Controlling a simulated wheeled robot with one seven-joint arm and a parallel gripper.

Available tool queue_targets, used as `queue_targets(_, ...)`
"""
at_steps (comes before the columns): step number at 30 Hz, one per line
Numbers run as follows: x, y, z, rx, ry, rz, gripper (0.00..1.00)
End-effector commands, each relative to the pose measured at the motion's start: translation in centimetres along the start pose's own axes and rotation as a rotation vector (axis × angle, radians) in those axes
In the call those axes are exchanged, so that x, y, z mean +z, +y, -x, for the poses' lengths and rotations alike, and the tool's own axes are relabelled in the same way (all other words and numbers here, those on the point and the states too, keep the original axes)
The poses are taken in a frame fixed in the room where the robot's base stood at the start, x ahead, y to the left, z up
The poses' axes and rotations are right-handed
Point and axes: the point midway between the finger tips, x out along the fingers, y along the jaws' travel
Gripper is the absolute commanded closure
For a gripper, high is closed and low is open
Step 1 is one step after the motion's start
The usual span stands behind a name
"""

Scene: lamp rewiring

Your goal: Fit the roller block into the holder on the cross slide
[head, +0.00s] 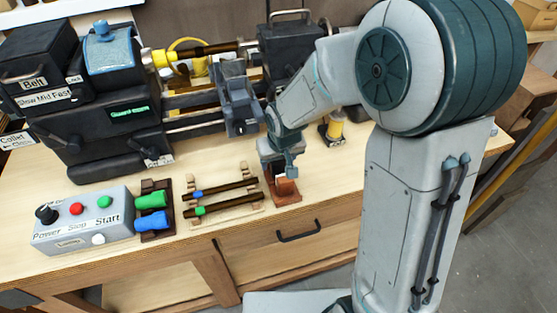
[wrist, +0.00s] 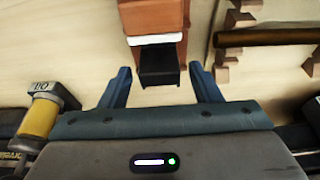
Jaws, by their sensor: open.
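In the wrist view my gripper (wrist: 160,72) is open, with one blue finger on each side of a black block (wrist: 158,66) and visible gaps between. This black block, which looks like the roller block, is at the near end of a red-brown stand (wrist: 153,18) with a white label. In the head view my gripper (head: 286,172) points down over the same stand (head: 285,190) near the table's front; the gripper hides most of the block. The cross slide (head: 238,100) with its dark grey holder stands behind, up and left of my gripper. Inside the holder cannot be seen.
A rack with two dark rods (head: 225,198) lies left of the stand. Green and blue handles (head: 151,210) and a control box (head: 85,220) are farther left. The lathe headstock (head: 95,105) fills the back left. A yellow cylinder (head: 335,128) stands behind my gripper.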

Motion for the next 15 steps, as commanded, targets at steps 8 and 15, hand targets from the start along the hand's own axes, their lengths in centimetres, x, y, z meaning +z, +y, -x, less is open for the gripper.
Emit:
queue_targets(8, -0.02, 0.00, 0.06, 0.000, 0.000, 0.000, 0.76)
queue_targets(15, -0.10, 0.00, 0.25, 0.000, 0.001, 0.000, 0.86)
